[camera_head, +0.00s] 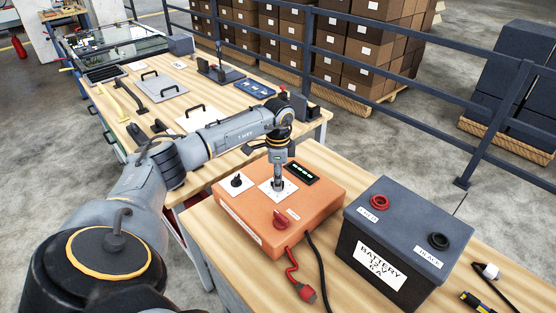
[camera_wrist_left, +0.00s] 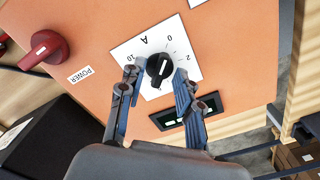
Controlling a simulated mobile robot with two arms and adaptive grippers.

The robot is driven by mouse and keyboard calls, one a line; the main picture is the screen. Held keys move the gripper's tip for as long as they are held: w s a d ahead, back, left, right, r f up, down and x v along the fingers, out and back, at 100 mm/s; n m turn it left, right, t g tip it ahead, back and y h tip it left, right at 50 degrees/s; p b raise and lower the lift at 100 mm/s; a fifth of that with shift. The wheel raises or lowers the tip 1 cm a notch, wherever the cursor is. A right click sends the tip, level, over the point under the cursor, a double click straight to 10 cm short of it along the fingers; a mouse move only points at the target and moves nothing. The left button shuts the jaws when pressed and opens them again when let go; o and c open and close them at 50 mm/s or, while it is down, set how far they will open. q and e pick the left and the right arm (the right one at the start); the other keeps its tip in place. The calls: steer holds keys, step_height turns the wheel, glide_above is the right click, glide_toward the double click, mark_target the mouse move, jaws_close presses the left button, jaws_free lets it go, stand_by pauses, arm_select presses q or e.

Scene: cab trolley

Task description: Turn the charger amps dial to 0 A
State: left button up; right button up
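The orange charger (camera_head: 250,222) stands on the near wooden table. Its black amps dial (camera_wrist_left: 158,68) sits on a white plate marked A, with 0, 2 and 10 readable in the left wrist view. The dial's white line slants to the upper right, roughly towards the 0. My left gripper (camera_head: 278,184) reaches down over this plate and hides the dial in the head view. In the left wrist view its fingers (camera_wrist_left: 158,78) stand on either side of the dial, apart, with small gaps seeming to show; contact is unclear. My right gripper is not in view.
The charger also has a red POWER knob (camera_head: 282,218), another black knob (camera_head: 236,181) and a green-lit display (camera_head: 299,172). A dark battery (camera_head: 392,240) stands close on the right. Red and black leads hang in front. A railing (camera_head: 400,80) runs behind.

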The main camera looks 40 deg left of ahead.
arm_select(q)
step_height(320, 180, up, 12)
stand_by(0.4)
stand_by(0.6)
